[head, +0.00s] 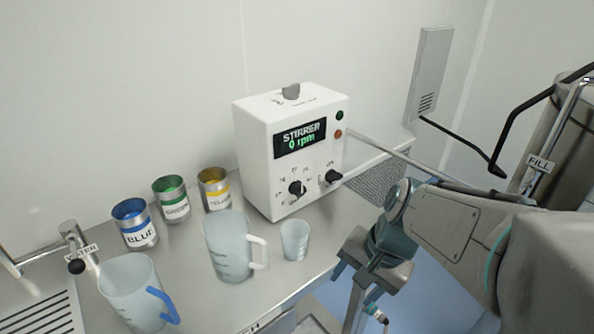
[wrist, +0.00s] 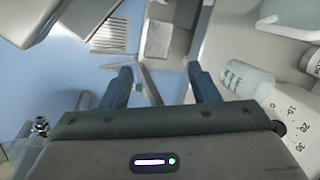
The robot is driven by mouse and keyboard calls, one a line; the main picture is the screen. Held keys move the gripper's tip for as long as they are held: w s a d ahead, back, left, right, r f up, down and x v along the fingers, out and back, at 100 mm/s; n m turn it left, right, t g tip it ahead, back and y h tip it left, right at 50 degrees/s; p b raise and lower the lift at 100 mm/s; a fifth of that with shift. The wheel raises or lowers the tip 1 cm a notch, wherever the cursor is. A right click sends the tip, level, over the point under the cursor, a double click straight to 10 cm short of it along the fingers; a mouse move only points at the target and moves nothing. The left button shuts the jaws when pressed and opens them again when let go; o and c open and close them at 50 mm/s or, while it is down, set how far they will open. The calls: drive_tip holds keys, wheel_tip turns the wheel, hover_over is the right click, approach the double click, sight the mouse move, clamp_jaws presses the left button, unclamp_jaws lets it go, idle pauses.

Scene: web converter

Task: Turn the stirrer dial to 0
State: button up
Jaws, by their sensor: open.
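The stirrer box (head: 260,160) is a white unit on the counter against the wall. The lettering by the dials is too small to read. My gripper (head: 366,284) is in front of and below the box, to the right of the dials, apart from them. In the wrist view my gripper (wrist: 160,85) has its two fingers spread with nothing between them.
A small cup (head: 295,240) and a clear jug (head: 226,250) stand before the box. Another jug (head: 135,295) has a blue handle. Blue, green and yellow tins (head: 173,198) stand left of the box. A white surface marked 10, 20, 30 (wrist: 297,125) shows close by.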

drive_tip(key=w+a+m+y, duration=0.2)
drive_tip(key=w+m+y, duration=0.15)
drive_tip(key=m, duration=0.35)
drive_tip(key=m+t+y+p, duration=0.2)
drive_tip(key=m+t+y, duration=0.45)
drive_tip(key=m, duration=1.45)
approach(302, 192)
drive_tip(key=shift+t+h, duration=0.65)
drive_tip(key=shift+h, duration=0.15)
drive_tip(key=x, duration=0.6)
drive_tip(key=s+a+x, duration=0.1)
drive_tip(key=x, duration=0.2)
drive_tip(key=shift+w+a+r, duration=0.1)
drive_tip(key=shift+r, duration=0.15)
drive_tip(key=shift+c, duration=0.3)
drive_tip(key=c, duration=0.9)
